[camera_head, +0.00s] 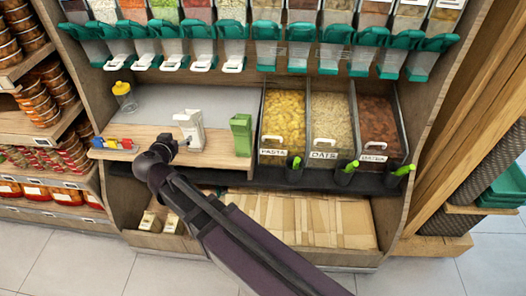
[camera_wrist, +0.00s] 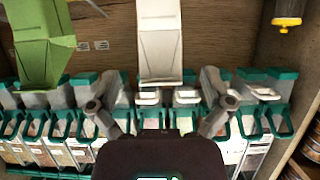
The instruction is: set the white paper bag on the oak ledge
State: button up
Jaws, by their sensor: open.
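The white paper bag (camera_head: 190,127) stands upright on the oak ledge (camera_head: 216,146), left of a green bag (camera_head: 241,134). In the wrist view, which looks upside down, the white bag (camera_wrist: 160,38) is ahead of my gripper, in line with the gap between its fingers. My gripper (camera_head: 176,140) is at the bag's near left side in the head view. In the wrist view the fingers of my gripper (camera_wrist: 162,103) are spread wide and nothing shows held between them. The bag's base is cut off in the wrist view and partly hidden by my gripper in the head view.
A yellow-capped jar (camera_head: 123,95) stands behind the ledge at left. Small coloured items (camera_head: 118,143) lie on the ledge's left end. Pasta, oats and other bins (camera_head: 283,112) stand to the right. Dispensers with teal handles (camera_head: 235,35) hang above.

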jog(key=shift+d, duration=0.1)
jog(key=w+d+f+g+h, duration=0.2)
jog(key=d+f+g, duration=0.15)
jog(key=d, duration=0.85)
jog(key=w+d+f+g+h, duration=0.1)
jog(key=w+d+f+g, duration=0.2)
jog(key=d, duration=0.9)
jog(key=s+d+f+g+y, duration=0.2)
jog(key=s+d, duration=0.3)
jog(key=d, duration=0.5)
jog(key=s+d+f+g+y, duration=0.2)
jog(key=s+d+g, duration=0.3)
jog(key=d, duration=0.4)
jog(key=shift+s+d+f+n, duration=0.25)
jog(key=shift+d+f+n, duration=0.15)
jog(key=shift+f, duration=0.1)
